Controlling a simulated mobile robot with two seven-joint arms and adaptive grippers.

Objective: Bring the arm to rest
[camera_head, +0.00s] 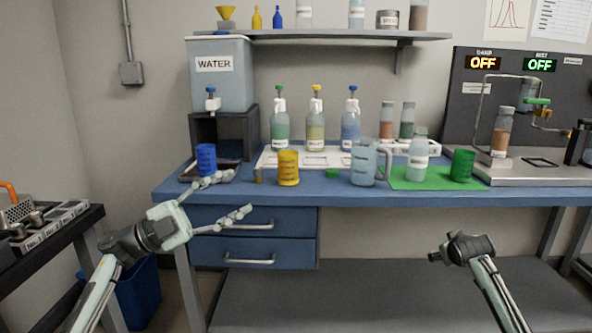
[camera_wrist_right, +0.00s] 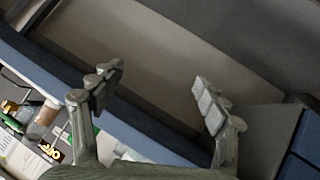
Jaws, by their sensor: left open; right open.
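My left gripper (camera_head: 241,192) is open and empty in the head view. It is in front of the bench's left end, with its upper finger overlapping the black tray below the blue beaker (camera_head: 206,160). Whether that finger touches the tray cannot be told. My right arm (camera_head: 466,249) is in front of the bench on the right, its gripper not clearly visible in the head view. In the right wrist view my right gripper (camera_wrist_right: 158,96) is open, with nothing between its fingers.
The blue bench (camera_head: 450,199) carries a yellow beaker (camera_head: 288,168), a clear jug (camera_head: 364,162), a green beaker (camera_head: 462,165) and several bottles. A water tank (camera_head: 221,77) stands at left. Drawers (camera_head: 250,251) sit below. A dark side cart (camera_head: 42,255) is far left.

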